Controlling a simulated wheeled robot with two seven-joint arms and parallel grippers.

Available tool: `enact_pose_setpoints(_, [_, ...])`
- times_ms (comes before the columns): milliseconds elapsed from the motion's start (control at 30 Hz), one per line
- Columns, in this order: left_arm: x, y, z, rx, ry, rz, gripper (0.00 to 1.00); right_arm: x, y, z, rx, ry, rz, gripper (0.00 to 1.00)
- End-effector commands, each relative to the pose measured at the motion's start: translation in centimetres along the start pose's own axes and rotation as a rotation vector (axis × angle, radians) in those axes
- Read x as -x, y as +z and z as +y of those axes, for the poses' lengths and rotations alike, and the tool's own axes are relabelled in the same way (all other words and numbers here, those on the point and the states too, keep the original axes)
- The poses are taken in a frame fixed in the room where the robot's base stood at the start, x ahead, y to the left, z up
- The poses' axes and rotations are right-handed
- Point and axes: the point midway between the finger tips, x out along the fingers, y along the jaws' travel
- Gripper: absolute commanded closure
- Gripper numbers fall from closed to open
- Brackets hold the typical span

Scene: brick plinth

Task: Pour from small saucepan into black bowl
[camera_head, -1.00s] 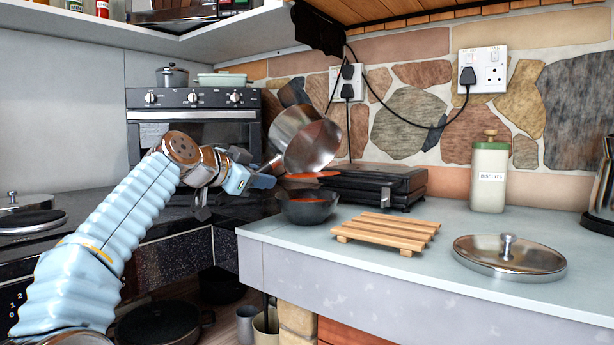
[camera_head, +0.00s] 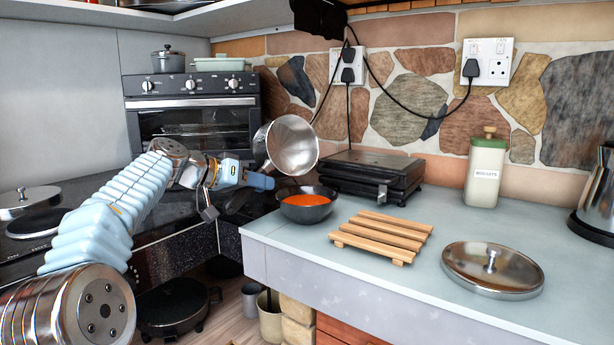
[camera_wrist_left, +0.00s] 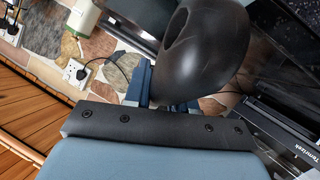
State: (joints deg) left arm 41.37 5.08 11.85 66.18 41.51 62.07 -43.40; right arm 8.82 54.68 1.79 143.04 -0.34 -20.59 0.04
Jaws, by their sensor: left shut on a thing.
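The small steel saucepan (camera_head: 291,146) is tipped on its side above and slightly left of the black bowl, its mouth facing right and towards me. Its visible inside looks bare. My left gripper (camera_head: 262,181) is shut on its dark handle, which shows large in the left wrist view (camera_wrist_left: 205,45). The black bowl (camera_head: 307,214) stands upright near the counter's left edge. Orange-red liquid (camera_head: 307,199) lies in it. The saucepan is apart from the bowl. My right gripper is not in view.
A wooden slatted rack (camera_head: 382,238) and a steel lid (camera_head: 492,270) lie on the counter (camera_head: 440,215). A black appliance (camera_head: 370,177) stands behind the bowl. A biscuit jar (camera_head: 485,175) and a kettle (camera_head: 598,205) stand further right. An oven (camera_head: 190,125) is behind my left arm.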

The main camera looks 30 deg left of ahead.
Motion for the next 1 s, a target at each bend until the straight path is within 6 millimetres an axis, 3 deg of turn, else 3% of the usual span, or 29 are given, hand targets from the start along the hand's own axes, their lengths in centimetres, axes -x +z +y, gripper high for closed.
enact_pose_setpoints(100, [-0.1,0.0,-0.3,0.178,0.07,-0.028,1.0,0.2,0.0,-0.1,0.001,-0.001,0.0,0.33])
enact_pose_setpoints(333, [0.8,-2.1,0.8,0.455,0.174,-0.076,1.0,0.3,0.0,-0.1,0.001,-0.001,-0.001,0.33])
enact_pose_setpoints(633, [0.2,-1.8,-2.7,0.843,0.314,-0.139,1.0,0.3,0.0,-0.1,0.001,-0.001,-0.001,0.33])
enact_pose_setpoints(833, [-0.7,-0.3,-5.0,1.002,0.373,-0.164,1.0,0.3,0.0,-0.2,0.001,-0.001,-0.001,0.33])
enact_pose_setpoints(1000, [-0.7,-0.8,-5.8,1.104,0.414,-0.181,1.0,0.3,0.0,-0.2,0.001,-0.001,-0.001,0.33])
